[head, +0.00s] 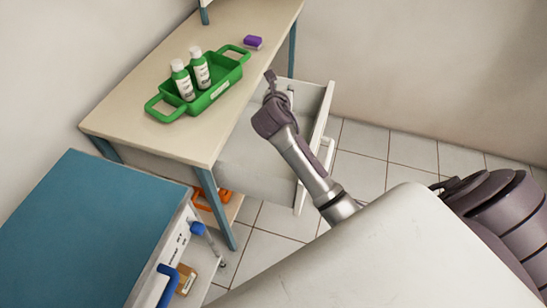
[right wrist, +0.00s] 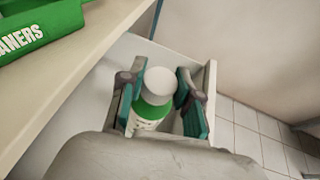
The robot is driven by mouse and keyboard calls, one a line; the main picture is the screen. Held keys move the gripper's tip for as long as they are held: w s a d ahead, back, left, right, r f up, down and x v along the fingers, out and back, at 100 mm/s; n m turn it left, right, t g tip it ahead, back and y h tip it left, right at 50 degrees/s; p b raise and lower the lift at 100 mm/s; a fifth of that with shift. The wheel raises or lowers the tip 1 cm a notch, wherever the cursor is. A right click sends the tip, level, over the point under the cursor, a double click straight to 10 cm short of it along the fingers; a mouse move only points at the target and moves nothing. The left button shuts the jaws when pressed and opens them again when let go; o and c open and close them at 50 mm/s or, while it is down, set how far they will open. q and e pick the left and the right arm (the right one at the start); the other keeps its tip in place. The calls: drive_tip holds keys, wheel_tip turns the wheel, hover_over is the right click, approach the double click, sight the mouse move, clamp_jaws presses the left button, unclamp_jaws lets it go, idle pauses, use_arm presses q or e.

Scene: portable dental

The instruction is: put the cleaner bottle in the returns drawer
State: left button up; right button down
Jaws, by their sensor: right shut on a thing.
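My right gripper (head: 279,92) is over the open drawer (head: 318,150) under the table's right side. In the right wrist view the right gripper (right wrist: 160,102) is shut on a cleaner bottle (right wrist: 153,100) with a white cap and a green-and-white body. The bottle is seen from above, within the drawer's outline; I cannot tell whether its base touches the drawer floor. In the head view the gripper mostly hides this bottle. Two similar bottles (head: 201,70) stand in a green caddy (head: 212,95) on the table. My left gripper is not in view.
The caddy's side (right wrist: 40,25) reads "ANERS" in the right wrist view. The table edge (right wrist: 95,55) runs close left of the drawer. A purple block (head: 253,42) lies on the table. A blue-topped cabinet (head: 95,230) stands lower left. Tiled floor is clear at right.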

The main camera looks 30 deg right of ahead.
drive_tip(key=shift+m+h, duration=0.3)
drive_tip(key=shift+h, duration=0.1)
drive_tip(key=f, duration=0.3)
drive_tip(key=f+b, duration=0.1)
drive_tip(key=f, duration=0.3)
drive_tip(key=d+f+b, duration=0.1)
drive_tip(key=f, duration=0.2)
drive_tip(key=shift+w+f, duration=0.1)
drive_tip(key=shift+f, duration=0.2)
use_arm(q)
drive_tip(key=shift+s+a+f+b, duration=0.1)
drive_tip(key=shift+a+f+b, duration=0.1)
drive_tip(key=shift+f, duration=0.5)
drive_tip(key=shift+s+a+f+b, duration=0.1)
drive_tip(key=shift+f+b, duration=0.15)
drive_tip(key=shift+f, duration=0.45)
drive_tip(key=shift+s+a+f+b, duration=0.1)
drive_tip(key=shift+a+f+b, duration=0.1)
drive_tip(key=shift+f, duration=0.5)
use_arm(e)
drive_tip(key=shift+f, duration=1.95)
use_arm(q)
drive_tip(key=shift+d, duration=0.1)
use_arm(e)
drive_tip(key=c, duration=0.8)
unclamp_jaws()
drive_tip(key=shift+f, duration=0.1)
drive_tip(key=shift+a, duration=0.1)
